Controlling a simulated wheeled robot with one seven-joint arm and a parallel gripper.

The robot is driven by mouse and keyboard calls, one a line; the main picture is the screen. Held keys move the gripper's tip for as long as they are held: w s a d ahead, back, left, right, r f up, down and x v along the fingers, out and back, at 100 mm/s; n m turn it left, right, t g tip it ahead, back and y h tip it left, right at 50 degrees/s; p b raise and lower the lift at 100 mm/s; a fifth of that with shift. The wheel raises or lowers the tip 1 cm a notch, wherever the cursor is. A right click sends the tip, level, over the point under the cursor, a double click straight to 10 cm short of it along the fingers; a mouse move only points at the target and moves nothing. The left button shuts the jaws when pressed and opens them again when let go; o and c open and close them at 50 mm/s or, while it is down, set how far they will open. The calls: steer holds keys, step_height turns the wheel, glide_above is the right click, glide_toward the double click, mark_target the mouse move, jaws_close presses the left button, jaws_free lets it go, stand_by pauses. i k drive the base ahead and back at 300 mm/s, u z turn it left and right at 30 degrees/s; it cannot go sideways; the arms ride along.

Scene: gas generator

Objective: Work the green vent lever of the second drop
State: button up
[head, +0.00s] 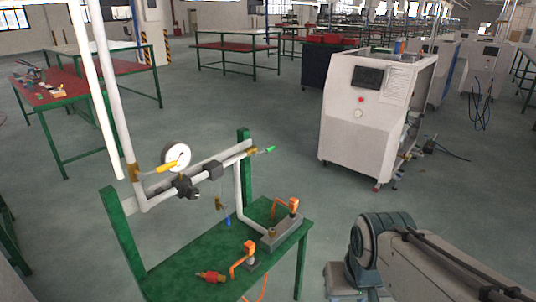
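A small green lever (266,150) sticks out to the right from a brass fitting (249,152) at the right end of the white pipe assembly. It points right and slightly up. A white pipe (240,190) runs down from near that fitting to a grey block on the green bench. My arm (430,260) enters from the lower right, with its grey-blue joint (378,240) to the right of the bench. It is well apart from the lever. My gripper cannot be made out.
The pipes carry a yellow lever (166,166), a round gauge (176,157) and a hanging blue-ended lever (227,218). The green bench (190,262) holds orange-handled parts (245,250) and a red fitting (210,277). A white cabinet (365,120) stands behind right. Floor between is clear.

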mark_target(267, 150)
steer(key=u, duration=1.1)
steer(key=k, duration=0.1)
steer(key=z, duration=2.1)
steer(key=i, duration=1.4)
steer(key=u, duration=0.55)
steer(key=i, duration=0.85)
steer(key=u, duration=1.3)
steer(key=i, duration=0.35)
steer(key=u, duration=0.25)
